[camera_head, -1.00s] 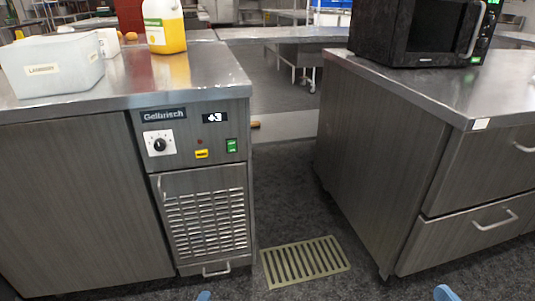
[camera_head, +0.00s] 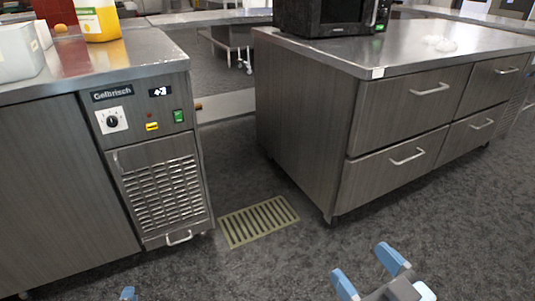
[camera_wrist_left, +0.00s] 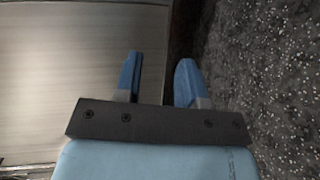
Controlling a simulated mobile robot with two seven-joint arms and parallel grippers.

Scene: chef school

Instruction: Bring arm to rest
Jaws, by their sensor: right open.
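My right gripper (camera_head: 370,265) shows at the bottom right of the head view. Its two blue fingers are apart with nothing between them, above the dark floor. Only a blue tip of my left gripper (camera_head: 128,293) shows at the bottom left of the head view. In the left wrist view, the left gripper (camera_wrist_left: 160,65) has its two blue fingers apart and the gap between them is empty. A pale cabinet surface (camera_wrist_left: 80,80) lies beyond its left finger and dark speckled floor beyond its right finger.
A steel-topped cabinet (camera_head: 40,185) stands at left, with a white bin (camera_head: 18,52) and yellow container (camera_head: 98,20) on top. A drawer cabinet (camera_head: 300,120) with a black microwave (camera_head: 330,18) stands at right. A floor grate (camera_head: 258,221) lies between them. The front floor is clear.

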